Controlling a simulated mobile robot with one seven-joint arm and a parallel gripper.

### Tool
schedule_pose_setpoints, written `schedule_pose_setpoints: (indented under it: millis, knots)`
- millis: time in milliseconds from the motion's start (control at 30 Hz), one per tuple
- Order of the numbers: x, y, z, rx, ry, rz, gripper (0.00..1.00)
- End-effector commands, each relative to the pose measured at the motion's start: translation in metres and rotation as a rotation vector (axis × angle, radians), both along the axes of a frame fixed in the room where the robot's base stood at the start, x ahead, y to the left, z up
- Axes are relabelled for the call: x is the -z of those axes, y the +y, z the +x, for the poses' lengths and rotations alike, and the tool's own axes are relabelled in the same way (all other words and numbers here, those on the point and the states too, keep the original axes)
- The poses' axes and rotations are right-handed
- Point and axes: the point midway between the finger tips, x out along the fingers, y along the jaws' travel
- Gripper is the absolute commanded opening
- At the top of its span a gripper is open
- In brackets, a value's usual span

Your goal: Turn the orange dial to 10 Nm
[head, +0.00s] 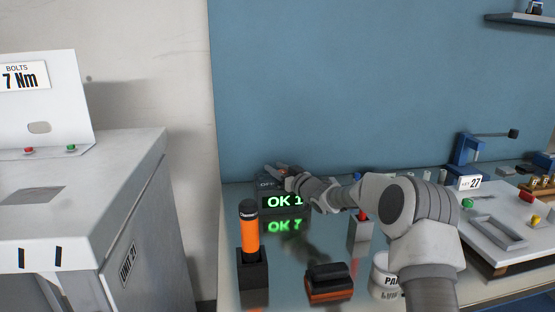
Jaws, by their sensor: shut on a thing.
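My gripper (283,170) is at the back of the table, above a dark box with a lit green display (283,201). The word "OFF" shows on the box's top left. My gripper is shut on a small part on top of the box. A bit of red-orange shows between the fingers, but the dial itself is mostly hidden and its pointer cannot be read.
An orange and black cylindrical tool (249,232) stands upright in a black holder (252,269) in front. A black and orange block (329,282) and a white pot (382,277) stand nearer. A white machine (130,190) at left has a sign (22,77) reading "BOLTS 7 Nm".

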Motion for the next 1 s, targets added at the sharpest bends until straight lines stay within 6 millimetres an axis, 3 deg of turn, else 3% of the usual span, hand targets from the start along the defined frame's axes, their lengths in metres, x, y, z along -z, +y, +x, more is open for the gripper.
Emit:
schedule_pose_setpoints:
  millis: [67,667,700,867,1000]
  knots:
    - [-0.0084,-0.0002,0.0006,-0.026,-0.003,0.004,0.0]
    - [-0.0031,0.002,-0.0021,-0.094,-0.003,0.004,0.0]
    - [-0.0031,0.002,-0.0021,-0.094,-0.003,0.004,0.43]
    - [-0.0023,0.0021,-0.0023,-0.094,-0.002,0.004,0.71]
    - [-0.0015,0.002,-0.0023,-0.094,0.0,0.003,0.71]
